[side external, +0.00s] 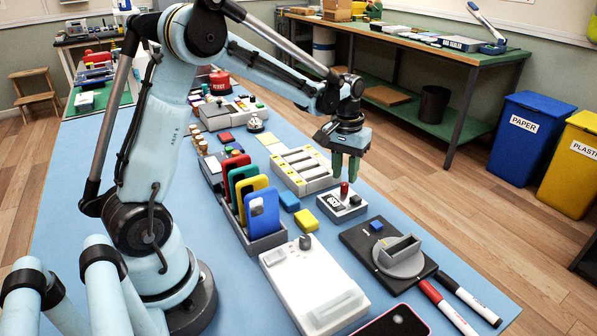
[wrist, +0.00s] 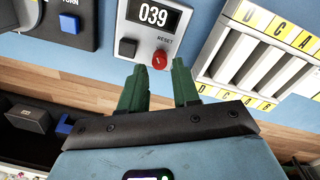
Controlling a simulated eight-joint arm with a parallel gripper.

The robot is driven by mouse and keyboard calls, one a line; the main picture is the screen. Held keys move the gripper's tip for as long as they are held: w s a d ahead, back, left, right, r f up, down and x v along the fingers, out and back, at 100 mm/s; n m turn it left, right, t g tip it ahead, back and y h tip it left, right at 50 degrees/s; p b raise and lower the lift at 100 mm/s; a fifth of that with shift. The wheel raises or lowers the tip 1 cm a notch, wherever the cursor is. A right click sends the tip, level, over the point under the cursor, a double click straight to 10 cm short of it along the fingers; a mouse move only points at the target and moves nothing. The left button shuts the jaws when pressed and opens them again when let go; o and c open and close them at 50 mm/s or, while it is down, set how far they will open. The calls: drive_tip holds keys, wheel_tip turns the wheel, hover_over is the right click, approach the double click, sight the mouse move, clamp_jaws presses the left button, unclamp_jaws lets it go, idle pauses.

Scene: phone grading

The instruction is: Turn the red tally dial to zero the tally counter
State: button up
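The tally counter (side external: 352,209) is a grey box on the blue table in the side external view. In the wrist view its display (wrist: 153,16) reads 039. The red tally dial (side external: 344,189) stands up from it; it also shows in the wrist view (wrist: 159,59), beside the word RESET. A black button (wrist: 127,48) is to the dial's left. My gripper (side external: 346,173) points down just above the dial. Its two green fingers are apart with nothing between them in the wrist view (wrist: 158,82), and the dial lies just beyond the gap. Contact cannot be made out.
A rack (side external: 265,243) of coloured phones and a lettered slotted tray (side external: 318,184) stand close by. A black base with a grey turntable (side external: 405,262) is in front right.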

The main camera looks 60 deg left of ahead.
sight(344, 187)
drive_tip(key=shift+f, duration=1.4)
clamp_jaws()
drive_tip(key=m, duration=0.3)
drive_tip(key=shift+m, duration=0.4)
drive_tip(key=m, duration=0.3)
drive_tip(key=shift+m, duration=0.3)
drive_tip(key=m, duration=0.6)
drive_tip(key=shift+w+g, duration=0.1)
drive_tip(key=shift+g, duration=0.2)
drive_tip(key=shift+m, duration=0.4)
